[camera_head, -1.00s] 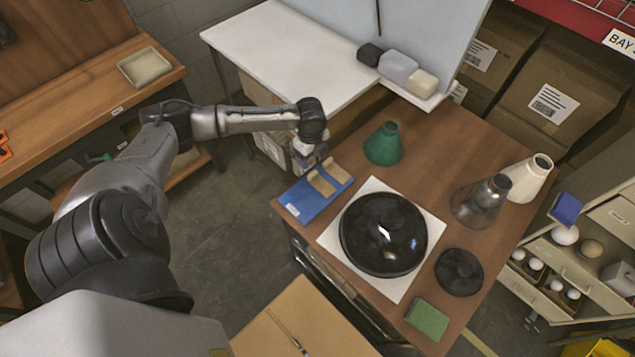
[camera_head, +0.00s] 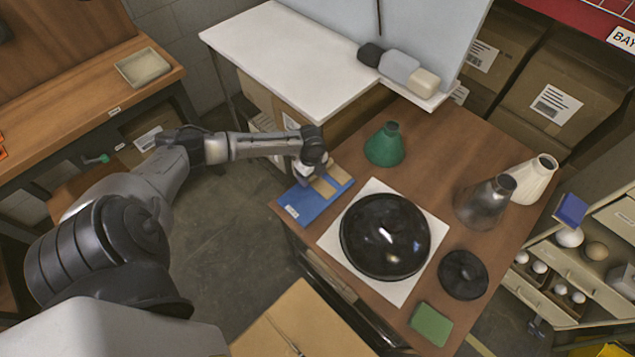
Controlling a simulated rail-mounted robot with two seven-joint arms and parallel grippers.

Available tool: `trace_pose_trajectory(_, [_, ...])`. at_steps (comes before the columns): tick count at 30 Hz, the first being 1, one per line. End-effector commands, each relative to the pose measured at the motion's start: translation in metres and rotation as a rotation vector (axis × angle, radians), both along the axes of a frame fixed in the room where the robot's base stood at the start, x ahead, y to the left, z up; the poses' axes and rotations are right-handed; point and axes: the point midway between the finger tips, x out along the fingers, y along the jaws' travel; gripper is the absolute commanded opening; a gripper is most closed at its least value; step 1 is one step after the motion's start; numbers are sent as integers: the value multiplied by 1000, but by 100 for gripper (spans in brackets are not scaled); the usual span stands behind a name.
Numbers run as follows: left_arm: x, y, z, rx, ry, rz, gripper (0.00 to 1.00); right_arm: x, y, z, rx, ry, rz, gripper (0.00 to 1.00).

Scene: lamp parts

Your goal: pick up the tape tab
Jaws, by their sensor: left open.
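Tan tape tabs (camera_head: 323,188) lie on a blue board (camera_head: 303,209) at the left edge of the brown table. My left gripper (camera_head: 304,181) is over the left part of the board, pointing down close to the tabs. It is open. Its fingertips are small in the view, and the wrist partly hides the far tab. I cannot tell whether a finger touches a tab. My right gripper is not in view.
A black dome (camera_head: 385,236) sits on a white sheet (camera_head: 336,244) right of the board. A green cone (camera_head: 384,146) stands behind it. A grey cone (camera_head: 484,202), white cone (camera_head: 532,180), black disc (camera_head: 463,275) and green block (camera_head: 430,324) are farther right.

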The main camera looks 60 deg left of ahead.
Motion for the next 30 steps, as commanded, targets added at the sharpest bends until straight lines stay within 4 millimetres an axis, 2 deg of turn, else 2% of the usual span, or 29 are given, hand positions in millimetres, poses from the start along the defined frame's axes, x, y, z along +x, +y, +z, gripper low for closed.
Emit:
trace_pose_trajectory(8, [0, 0, -2, 0, 0, -1, 71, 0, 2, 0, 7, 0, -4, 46])
trace_pose_trajectory(21, [0, 0, -1, 0, 0, 0, 28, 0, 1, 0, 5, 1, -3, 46])
trace_pose_trajectory(22, [0, 0, -1, 0, -1, 0, 28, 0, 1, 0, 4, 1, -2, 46])
trace_pose_trajectory(25, [0, 0, -1, 0, 0, 0, 16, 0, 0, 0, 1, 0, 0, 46])
trace_pose_trajectory(30, [0, 0, 1, 0, 0, 0, 14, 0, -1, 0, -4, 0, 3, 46])
